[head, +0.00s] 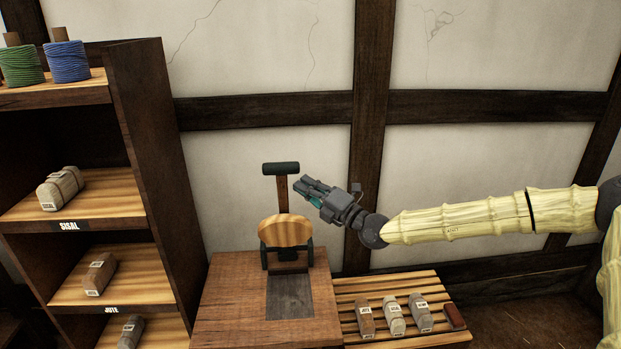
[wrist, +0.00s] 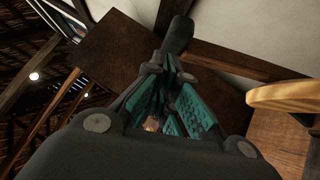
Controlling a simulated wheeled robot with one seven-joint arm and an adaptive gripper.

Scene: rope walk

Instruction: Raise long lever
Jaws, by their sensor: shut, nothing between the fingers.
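The long lever (head: 281,185) stands upright behind a round wooden disc (head: 285,231) on a wooden bench (head: 225,292). It has a brown shaft and a dark crosswise grip at its top. My gripper (head: 299,187) is shut and empty, just right of the shaft and a little below the grip in the head view. In the wrist view the dark grip (wrist: 179,36) shows just beyond the teal fingertips (wrist: 170,75). I cannot tell whether the fingers touch the lever. The lever's lower end is hidden behind the disc.
A shelf unit (head: 150,160) with spools and labelled bundles stands at the left. A slatted rack (head: 395,284) with several small labelled blocks is right of the bench. A timbered plaster wall (head: 260,60) is behind. Open space lies above the bench.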

